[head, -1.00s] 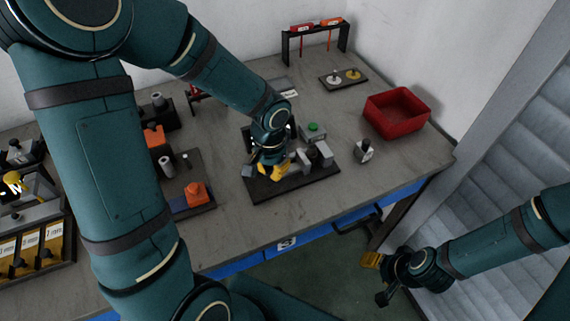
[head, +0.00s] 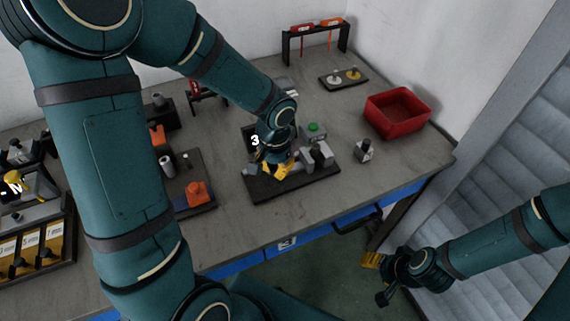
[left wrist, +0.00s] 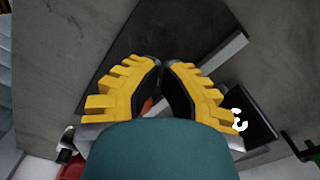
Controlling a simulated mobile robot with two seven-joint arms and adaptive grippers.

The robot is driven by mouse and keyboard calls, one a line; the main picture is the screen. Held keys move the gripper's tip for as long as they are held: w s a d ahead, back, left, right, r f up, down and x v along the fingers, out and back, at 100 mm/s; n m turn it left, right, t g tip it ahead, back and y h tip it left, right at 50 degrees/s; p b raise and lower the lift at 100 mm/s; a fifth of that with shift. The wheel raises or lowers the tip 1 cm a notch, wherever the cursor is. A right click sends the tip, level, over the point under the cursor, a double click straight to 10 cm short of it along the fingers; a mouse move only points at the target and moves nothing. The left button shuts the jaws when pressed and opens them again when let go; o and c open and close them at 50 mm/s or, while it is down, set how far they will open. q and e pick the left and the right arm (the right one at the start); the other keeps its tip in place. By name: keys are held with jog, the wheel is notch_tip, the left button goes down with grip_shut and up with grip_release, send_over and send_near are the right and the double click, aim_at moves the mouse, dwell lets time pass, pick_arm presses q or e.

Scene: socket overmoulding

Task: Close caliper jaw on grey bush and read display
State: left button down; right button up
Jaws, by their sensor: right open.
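The caliper sits on a black base plate (head: 262,195) in the middle of the bench. Its grey jaw blocks (head: 318,154) stand close together at the right. I cannot clearly tell the grey bush from them. The dark display (head: 249,139) shows a white 3, partly hidden by my arm; in the left wrist view the digit is on a black panel (left wrist: 253,112). My left gripper (head: 283,177) is down at the caliper, beside the jaws. Its yellow fingers (left wrist: 161,62) nearly meet at the tips; anything thin between them is hidden. My right gripper (head: 375,278) is open and empty, off the bench front.
A green button box (head: 314,132) is behind the caliper, a small grey block (head: 364,151) to its right. A red bin (head: 397,112) stands back right. An orange part (head: 197,194) and grey cylinder (head: 167,166) stand left. The front-right bench is clear.

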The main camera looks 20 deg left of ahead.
pick_arm(q)
jog(key=shift+a, duration=0.1)
dwell(0.6)
jog(key=shift+s+a, duration=0.2)
jog(key=shift+s, duration=0.05)
notch_tip(320, 180, up, 8)
jog(key=p, duration=0.6)
dwell(0.4)
jog(key=shift+s, duration=0.1)
dwell(0.4)
